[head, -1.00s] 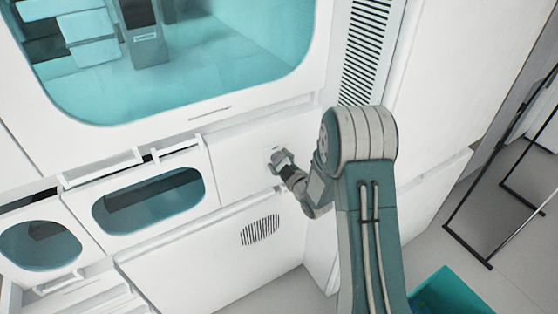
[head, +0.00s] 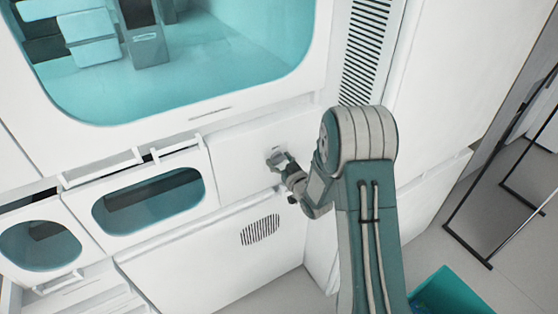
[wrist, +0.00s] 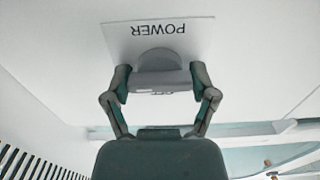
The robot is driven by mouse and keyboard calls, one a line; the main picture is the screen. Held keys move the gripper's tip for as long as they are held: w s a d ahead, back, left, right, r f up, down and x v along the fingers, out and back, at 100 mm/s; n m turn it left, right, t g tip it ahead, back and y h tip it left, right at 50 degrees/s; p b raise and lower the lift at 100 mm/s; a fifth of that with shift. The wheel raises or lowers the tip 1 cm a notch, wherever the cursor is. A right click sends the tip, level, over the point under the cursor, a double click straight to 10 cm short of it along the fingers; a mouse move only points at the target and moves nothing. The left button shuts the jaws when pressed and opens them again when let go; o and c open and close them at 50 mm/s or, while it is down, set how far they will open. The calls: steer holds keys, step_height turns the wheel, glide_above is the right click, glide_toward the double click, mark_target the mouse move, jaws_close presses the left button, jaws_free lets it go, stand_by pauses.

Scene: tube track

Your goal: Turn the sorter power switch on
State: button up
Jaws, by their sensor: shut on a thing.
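The power switch is a grey rotary knob (wrist: 158,58) on a white label plate (wrist: 118,42). In the wrist view the word POWER reads upside down above the knob, and lettering below it, partly covered, looks like OFF. My gripper (wrist: 160,77) has one finger on each side of the knob's crossbar and is shut on it. In the head view my gripper (head: 278,160) is at the white front panel, right of the lower oval window, and mostly hides the knob.
A large teal-lit window (head: 180,85) is above the panel. White handles (head: 178,147) stick out at the left. A slatted vent (head: 366,50) is above my arm. A teal bin (head: 450,290) and a black-framed rack (head: 485,220) stand at the right.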

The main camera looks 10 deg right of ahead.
steer(key=shift+s+f, duration=0.15)
steer(key=shift+f, duration=0.25)
steer(key=o, duration=1)
steer(key=shift+r, duration=0.15)
steer(key=shift+r, duration=0.1)
steer(key=v, duration=1.1)
steer(key=shift+s+d, duration=0.15)
steer(key=shift+s, duration=0.2)
